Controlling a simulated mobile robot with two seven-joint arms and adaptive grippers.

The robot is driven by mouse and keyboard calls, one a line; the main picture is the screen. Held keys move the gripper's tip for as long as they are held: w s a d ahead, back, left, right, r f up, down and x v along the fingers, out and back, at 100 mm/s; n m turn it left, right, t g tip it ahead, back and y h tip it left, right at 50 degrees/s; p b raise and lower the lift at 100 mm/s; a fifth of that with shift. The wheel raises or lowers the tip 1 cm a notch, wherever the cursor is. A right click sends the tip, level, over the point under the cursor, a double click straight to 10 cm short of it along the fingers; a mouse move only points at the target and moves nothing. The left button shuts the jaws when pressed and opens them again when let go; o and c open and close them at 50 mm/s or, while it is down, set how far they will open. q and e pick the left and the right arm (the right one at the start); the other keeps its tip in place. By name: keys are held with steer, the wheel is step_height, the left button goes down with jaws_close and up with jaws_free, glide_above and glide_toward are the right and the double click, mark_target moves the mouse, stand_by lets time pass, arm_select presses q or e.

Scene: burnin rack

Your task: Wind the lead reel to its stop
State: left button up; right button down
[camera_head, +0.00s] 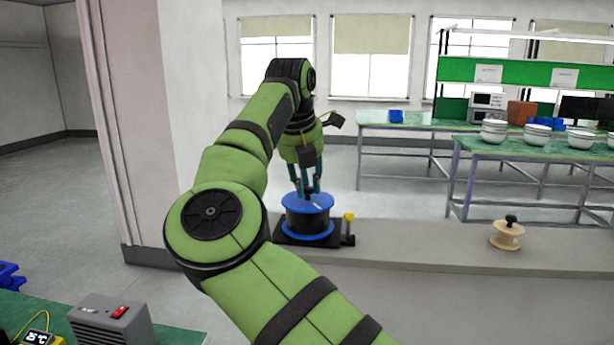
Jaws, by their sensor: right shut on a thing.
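The lead reel (307,216) has blue flanges and a dark wound middle. It stands upright on a black base (292,240) on the grey ledge. A yellow-topped post (348,218) rises at the base's right end. My right gripper (308,193) points down and is shut at the top of the reel, near its centre. The exact part between the fingers is hidden. A small pale mark shows on the top flange, right of the fingers. My left gripper is not in view.
A tan spool (506,236) with a black knob stands on the ledge (425,240) to the right, with free room between. Green-topped benches (530,150) with stacked white bowls (494,131) stand behind. A grey box with a red switch (112,322) is at lower left.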

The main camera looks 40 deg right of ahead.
steer(key=m+p, duration=0.1)
steer(key=m+g+p, duration=0.1)
steer(key=m+p, duration=0.1)
steer(key=m+g+p, duration=0.1)
steer(key=m, duration=0.1)
steer(key=shift+w+r+h+p, duration=0.2)
steer(key=shift+r+h+p, duration=0.1)
steer(key=shift+w+f+m+g+p, duration=0.15)
steer(key=shift+m+g+p, duration=0.25)
steer(key=shift+m+p, duration=0.75)
steer(key=shift+f, duration=0.1)
steer(key=c, duration=1.2)
jaws_free()
steer(key=shift+o, duration=0.7)
steer(key=shift+d, duration=0.15)
